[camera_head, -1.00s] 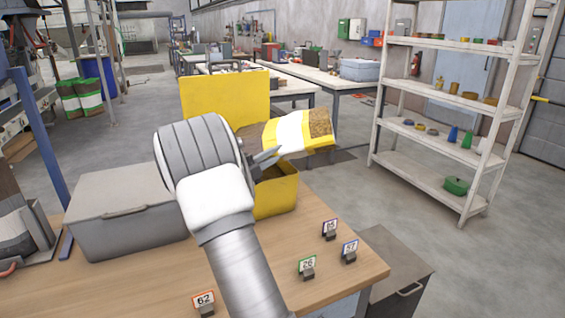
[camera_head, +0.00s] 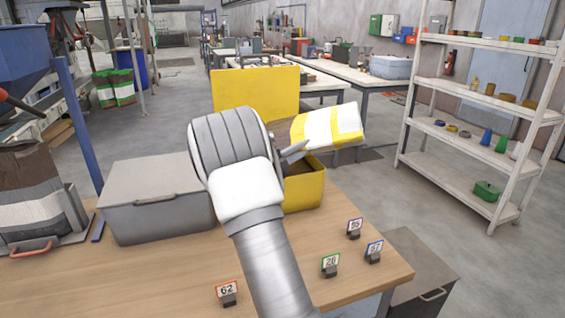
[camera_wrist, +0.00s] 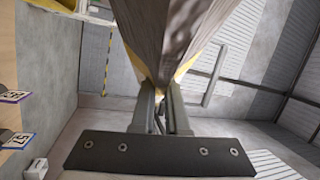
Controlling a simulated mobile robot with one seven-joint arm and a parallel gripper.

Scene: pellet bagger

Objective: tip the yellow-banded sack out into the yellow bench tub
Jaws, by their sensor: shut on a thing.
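The yellow-banded sack (camera_head: 322,126), white with yellow bands, is held up in the air above the bench. My gripper (camera_head: 294,151) is shut on its near end, with the sack reaching to the right in the head view. In the wrist view the sack (camera_wrist: 178,40) rises from between the fingers (camera_wrist: 161,108), brownish with yellow edges. The yellow bench tub (camera_head: 305,192) stands on the bench below, its lid (camera_head: 255,92) upright behind it. My arm hides the tub's left part. I cannot tell what lies inside the tub.
A grey lidded box (camera_head: 158,198) stands left of the tub on the wooden bench (camera_head: 190,272). Several numbered tags (camera_head: 330,265) stand near the bench's right end. A white shelf rack (camera_head: 468,155) is farther right. The bench front is mostly clear.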

